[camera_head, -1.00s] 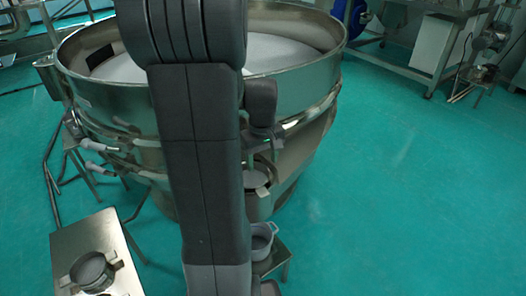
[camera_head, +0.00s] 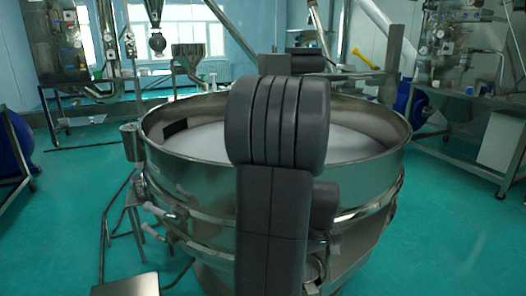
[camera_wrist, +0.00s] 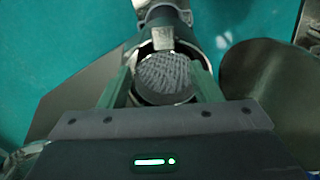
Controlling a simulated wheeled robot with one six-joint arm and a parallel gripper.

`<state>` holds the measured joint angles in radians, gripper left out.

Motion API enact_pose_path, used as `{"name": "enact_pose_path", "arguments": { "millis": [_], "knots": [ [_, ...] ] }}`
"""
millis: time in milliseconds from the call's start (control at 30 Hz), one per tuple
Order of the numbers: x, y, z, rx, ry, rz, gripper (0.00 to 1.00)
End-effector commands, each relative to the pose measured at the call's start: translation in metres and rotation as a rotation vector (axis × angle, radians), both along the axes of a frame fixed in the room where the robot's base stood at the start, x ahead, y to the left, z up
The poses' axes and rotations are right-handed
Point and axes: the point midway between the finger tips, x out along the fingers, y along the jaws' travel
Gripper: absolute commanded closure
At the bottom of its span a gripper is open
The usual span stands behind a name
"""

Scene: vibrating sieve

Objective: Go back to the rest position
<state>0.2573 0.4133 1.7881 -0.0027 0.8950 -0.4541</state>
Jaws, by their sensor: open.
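The wrist view shows my gripper (camera_wrist: 162,88) from behind, with its two green fingers apart. Between and beyond the fingers is a round metal pot or outlet (camera_wrist: 165,72) with grey, ridged material inside. I cannot tell whether the fingers touch it. In the head view my dark arm stands upright in front of the large round steel vibrating sieve (camera_head: 190,185), covering part of its middle. Pale material (camera_head: 210,139) lies in the sieve's top. My gripper is not clearly visible in the head view.
A small metal table (camera_head: 127,286) shows at the lower left. Pipes and hose fittings run along the sieve's left side. Steel benches (camera_head: 470,160) and a blue drum (camera_head: 412,105) stand at the right. Green floor (camera_head: 460,240) is free at the right.

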Motion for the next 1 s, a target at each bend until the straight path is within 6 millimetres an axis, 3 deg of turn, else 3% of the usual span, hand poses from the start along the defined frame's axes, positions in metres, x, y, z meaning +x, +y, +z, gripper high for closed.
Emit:
{"name": "enact_pose_path", "arguments": {
  "millis": [200, 400, 600, 1000],
  "knots": [
    [0.001, 0.003, -0.044, 0.006, 0.019, 0.004, 0.42],
    [0.003, 0.004, -0.068, 0.008, 0.026, 0.006, 0.42],
    [0.004, 0.004, -0.078, 0.009, 0.029, 0.006, 0.42],
    [0.004, 0.005, -0.078, 0.009, 0.029, 0.007, 0.42]
  ]
}}
